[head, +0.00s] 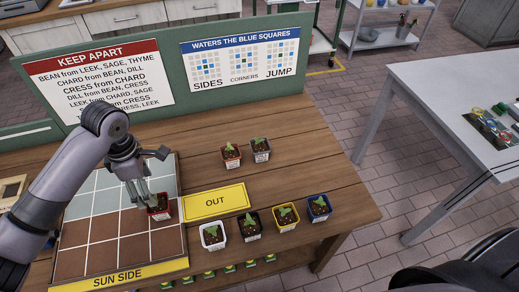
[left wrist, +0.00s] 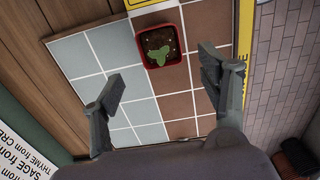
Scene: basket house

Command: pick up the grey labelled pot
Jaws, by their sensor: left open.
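The grey pot (head: 260,150) with a white label holds a small green seedling. It stands on the wooden bench behind the OUT sign, just right of a red labelled pot (head: 231,157). My left gripper (head: 137,192) is open and empty over the tiled grid, well to the left of the grey pot. A second red pot (head: 159,207) stands on the grid close to its fingertips. In the left wrist view this red pot (left wrist: 160,45) shows beyond the open left fingers (left wrist: 163,82), not between them. The grey pot is not in the left wrist view. My right gripper is not seen.
A white pot (head: 213,235), a black pot (head: 249,227), a yellow pot (head: 286,217) and a blue pot (head: 319,208) line the bench front. The yellow OUT sign (head: 216,202) lies flat. A green board (head: 235,82) stands along the back. Bare wood surrounds the grey pot's right side.

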